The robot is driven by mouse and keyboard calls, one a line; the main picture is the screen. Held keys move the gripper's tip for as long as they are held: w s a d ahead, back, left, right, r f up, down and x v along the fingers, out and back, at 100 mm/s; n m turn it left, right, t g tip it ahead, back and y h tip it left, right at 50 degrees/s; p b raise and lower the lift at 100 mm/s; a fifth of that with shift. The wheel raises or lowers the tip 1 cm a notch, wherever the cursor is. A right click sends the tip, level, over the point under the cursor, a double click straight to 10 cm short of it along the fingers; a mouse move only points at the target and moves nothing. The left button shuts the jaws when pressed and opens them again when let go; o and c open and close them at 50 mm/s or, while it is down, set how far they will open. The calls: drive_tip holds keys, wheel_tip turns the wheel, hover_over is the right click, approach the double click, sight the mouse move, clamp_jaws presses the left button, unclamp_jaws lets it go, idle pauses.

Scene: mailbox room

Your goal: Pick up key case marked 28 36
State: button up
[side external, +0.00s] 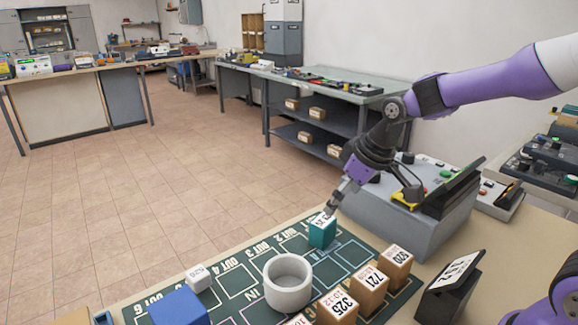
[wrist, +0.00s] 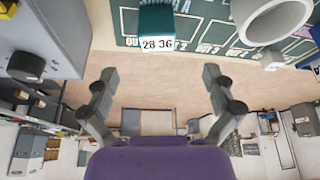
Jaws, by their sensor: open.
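The key case marked 28 36 is a teal box (side external: 322,234) with a white label. It stands on the green marked mat (side external: 240,255) near its far edge in the side external view. In the wrist view the same teal case (wrist: 157,20) is at top centre, with its 28 36 label readable. My gripper (side external: 334,207) is close above and beside the case in the side view. In the wrist view my gripper (wrist: 160,76) is open, fingers wide apart and empty. The case lies beyond the fingertips, roughly centred between them.
A white-grey round cup (side external: 288,283) stands on the mat near the case. Brown numbered boxes (side external: 369,290), a small white box (side external: 199,278) and a blue box (side external: 180,308) stand around it. A grey console (side external: 400,222) is close behind on the right, with a dark display (side external: 449,287) in front.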

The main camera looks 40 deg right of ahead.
sight(325, 221)
drive_tip(key=x, duration=1)
drive_tip(key=shift+w+d, duration=0.2)
drive_tip(key=shift+w, duration=0.1)
drive_tip(key=c, duration=1.3)
